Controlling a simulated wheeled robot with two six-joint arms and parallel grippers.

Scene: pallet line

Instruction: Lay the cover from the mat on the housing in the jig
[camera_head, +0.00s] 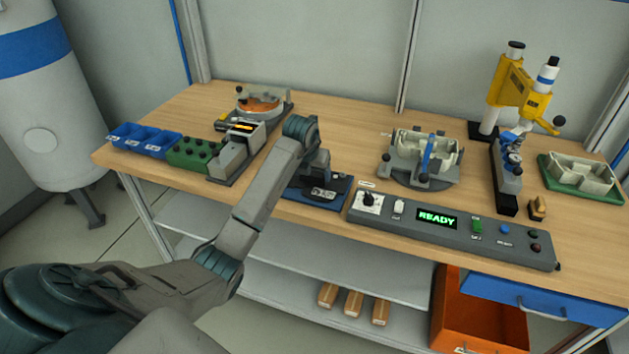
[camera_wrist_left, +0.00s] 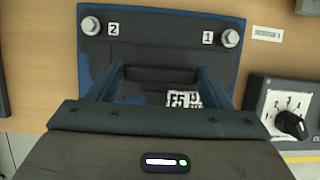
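The cover (camera_wrist_left: 160,30) is a dark plate with two bolt heads, marked 2 and 1, in the left wrist view. It lies on the blue mat (camera_wrist_left: 235,85), which also shows in the head view (camera_head: 292,192) at the table's front edge. My left gripper (camera_wrist_left: 162,80) is over the mat, its two fingers wide apart with a dark bar between them. I cannot tell whether they touch it. A black-and-white code patch (camera_wrist_left: 184,99) shows between the fingers. The pale housing (camera_head: 408,141) sits in the grey jig (camera_head: 405,175) with a blue lever. My right gripper is out of view.
A control panel (camera_head: 450,230) reading READY lies right of the mat. Blue bins (camera_head: 145,138) and a green block (camera_head: 193,153) stand left. A yellow press (camera_head: 515,85) and a green tray (camera_head: 600,195) with a pale part stand right. Wood between mat and jig is clear.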

